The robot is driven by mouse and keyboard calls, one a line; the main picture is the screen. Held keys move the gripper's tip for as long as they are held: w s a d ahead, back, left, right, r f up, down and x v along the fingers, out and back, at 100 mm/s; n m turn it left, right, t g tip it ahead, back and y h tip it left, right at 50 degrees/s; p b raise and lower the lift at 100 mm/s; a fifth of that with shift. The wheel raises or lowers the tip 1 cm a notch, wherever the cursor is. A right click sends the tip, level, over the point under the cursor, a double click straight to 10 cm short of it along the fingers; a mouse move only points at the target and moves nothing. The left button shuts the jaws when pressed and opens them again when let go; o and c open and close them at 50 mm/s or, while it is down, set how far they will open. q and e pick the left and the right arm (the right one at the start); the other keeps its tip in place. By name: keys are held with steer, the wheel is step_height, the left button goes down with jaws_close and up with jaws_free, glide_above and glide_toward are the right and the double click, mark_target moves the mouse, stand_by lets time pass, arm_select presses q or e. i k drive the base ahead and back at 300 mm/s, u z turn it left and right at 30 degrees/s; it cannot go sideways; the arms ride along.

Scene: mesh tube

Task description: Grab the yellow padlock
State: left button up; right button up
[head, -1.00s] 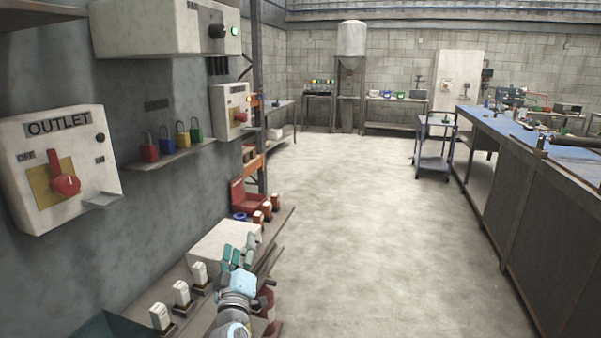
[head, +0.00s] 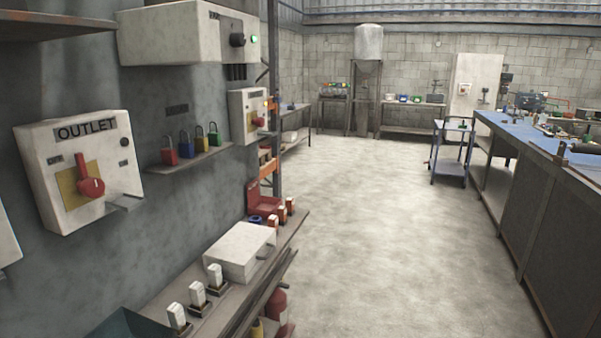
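The yellow padlock (head: 201,144) stands upright on a small wall shelf (head: 188,160) at the left. It is between a blue padlock (head: 186,150) and a green padlock (head: 215,139). A red padlock (head: 170,157) stands at the near end of the row. Neither of my grippers shows in the head view now, so nothing is seen touching the padlocks.
An outlet box (head: 80,170) with a red switch sticks out from the wall left of the shelf. A lower bench (head: 295,218) holds a white box (head: 240,251) and several small white items. The floor (head: 375,230) is open; a long workbench (head: 560,215) stands right.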

mark_target(201, 144)
steer(key=z, duration=0.55)
steer(key=k, duration=0.65)
steer(key=z, duration=0.6)
steer(key=i, duration=2.9)
steer(key=u, duration=0.95)
steer(key=i, duration=0.95)
steer(key=u, duration=0.9)
